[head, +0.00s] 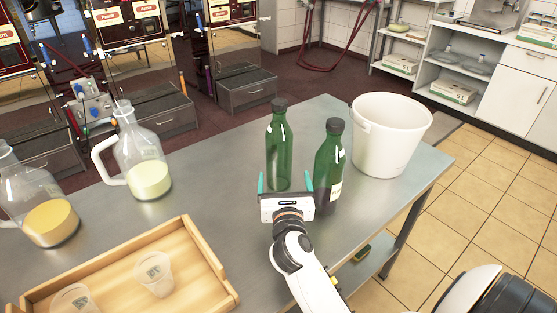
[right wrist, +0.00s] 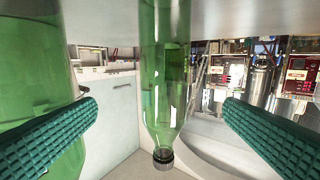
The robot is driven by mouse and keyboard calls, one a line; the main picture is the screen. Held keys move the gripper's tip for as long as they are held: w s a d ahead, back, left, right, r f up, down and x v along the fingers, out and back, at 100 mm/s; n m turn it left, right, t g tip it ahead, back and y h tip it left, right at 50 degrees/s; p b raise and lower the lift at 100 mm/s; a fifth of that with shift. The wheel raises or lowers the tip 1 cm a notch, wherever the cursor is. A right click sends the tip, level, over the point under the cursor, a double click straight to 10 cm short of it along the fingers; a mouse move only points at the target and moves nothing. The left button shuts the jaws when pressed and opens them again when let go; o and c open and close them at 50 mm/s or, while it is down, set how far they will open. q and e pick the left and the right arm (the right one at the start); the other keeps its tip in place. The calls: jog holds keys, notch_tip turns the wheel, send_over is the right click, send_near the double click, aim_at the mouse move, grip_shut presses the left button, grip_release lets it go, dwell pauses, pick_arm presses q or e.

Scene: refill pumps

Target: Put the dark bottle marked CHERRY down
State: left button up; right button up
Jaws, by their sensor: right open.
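Two dark green bottles with black caps stand upright on the steel table in the head view. The left bottle (head: 278,150) is just ahead of my right gripper (head: 287,184), whose teal fingers are spread apart. The right bottle (head: 328,162), with a pale label partly showing, is just right of the fingers. No CHERRY lettering is readable, so I cannot tell which bottle is marked. In the upside-down right wrist view, one bottle (right wrist: 164,70) shows between the open fingers, touching neither visibly. The other bottle (right wrist: 35,75) is close at left, partly behind a finger. My left gripper is out of view.
A white bucket (head: 388,140) stands right of the bottles near the table's edge. Two glass jugs, one with cream liquid (head: 149,180) and one with yellow (head: 50,220), stand left. A wooden tray (head: 215,272) holds clear cups. Bare tabletop (head: 220,195) lies between.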

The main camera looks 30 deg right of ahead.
aim_at(282, 161)
jog(key=x, duration=0.6)
jog(key=shift+w+d+f, duration=0.1)
jog(key=shift+w+d, duration=0.05)
jog(key=shift+w, duration=0.2)
jog(key=shift+a+p+x, duration=0.15)
jog(key=shift+x, duration=1.25)
jog(key=shift+a+p+x, duration=0.15)
jog(key=shift+x, duration=1.25)
jog(key=shift+w, duration=0.1)
jog(key=shift+c, duration=0.3)
jog(key=c, duration=1.2)
jog(key=shift+c, duration=0.9)
